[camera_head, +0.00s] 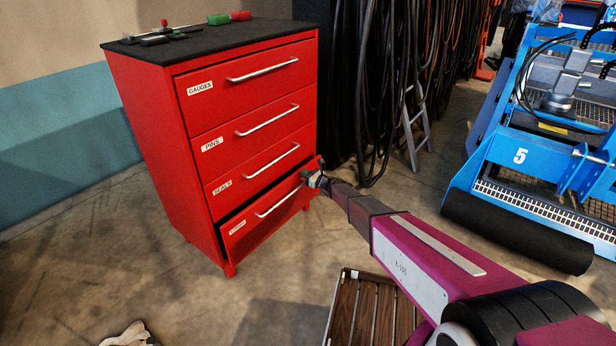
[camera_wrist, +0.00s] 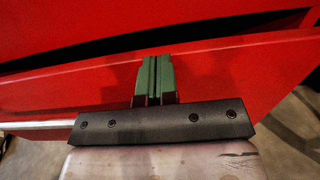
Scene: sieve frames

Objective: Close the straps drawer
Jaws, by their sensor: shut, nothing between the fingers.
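The straps drawer (camera_head: 262,222) is the bottom drawer of the red cabinet (camera_head: 160,150). It stands partly out, with a dark gap above its front; its small label is hard to read. Its silver handle (camera_head: 280,202) runs along the front. My gripper (camera_head: 312,178) is at the right end of this drawer front. In the wrist view the green fingers (camera_wrist: 154,75) are shut together and empty, over the red drawer front (camera_wrist: 220,78). The handle's end (camera_wrist: 40,126) lies left of them. I cannot tell whether the fingertips touch the front.
The gauges, pins and seals drawers above are flush. Tools (camera_head: 165,35) lie on the cabinet's black top. Black cables (camera_head: 375,80) hang behind it to the right. A slatted wooden crate (camera_head: 345,310) stands below my arm. A blue machine (camera_head: 530,160) stands at the right. Floor left of the crate is mostly clear.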

